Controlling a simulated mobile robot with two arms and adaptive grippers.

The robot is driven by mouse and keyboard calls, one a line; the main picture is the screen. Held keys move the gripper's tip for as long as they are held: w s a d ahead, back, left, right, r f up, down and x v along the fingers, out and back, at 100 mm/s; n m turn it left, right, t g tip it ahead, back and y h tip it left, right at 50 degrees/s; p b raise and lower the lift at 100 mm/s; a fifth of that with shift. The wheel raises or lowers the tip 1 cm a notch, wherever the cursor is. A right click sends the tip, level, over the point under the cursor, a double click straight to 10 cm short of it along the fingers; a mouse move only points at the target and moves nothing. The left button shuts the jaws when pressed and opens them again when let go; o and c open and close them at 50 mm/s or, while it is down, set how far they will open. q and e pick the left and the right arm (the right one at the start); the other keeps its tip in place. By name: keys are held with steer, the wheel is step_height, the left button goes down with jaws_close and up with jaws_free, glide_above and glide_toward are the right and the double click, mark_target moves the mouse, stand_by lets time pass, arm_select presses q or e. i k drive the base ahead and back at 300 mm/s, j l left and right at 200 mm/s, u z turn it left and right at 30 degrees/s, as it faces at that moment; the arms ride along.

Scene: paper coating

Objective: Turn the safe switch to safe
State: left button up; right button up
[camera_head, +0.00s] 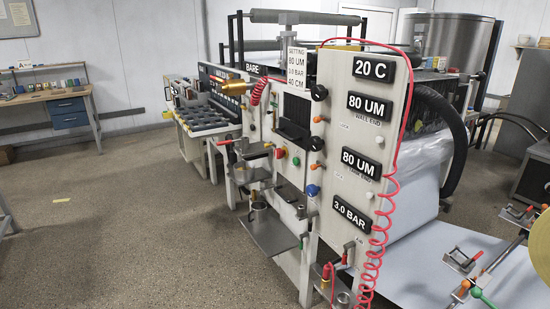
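The coating machine (340,210) fills the middle of the head view, with its light front panel facing me. Black round knobs (319,93) and (317,143) sit along the panel's left edge, with a blue knob (312,190) below them. Neither of my grippers is in view.
Display plates (374,68) read 20 C, 80 UM and 3.0 BAR. A red coiled hose (375,255) hangs down the panel. A metal shelf (268,236) juts out.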

mark_target(280, 153)
steer(key=i+j+z, duration=0.1)
steer(key=i+j, duration=0.25)
steer(key=i+j+z, duration=0.1)
steer(key=i+j, duration=0.2)
steer(key=j, duration=0.2)
steer(key=i+j+z, duration=0.15)
steer(key=i+j, duration=0.15)
steer(key=j, duration=0.2)
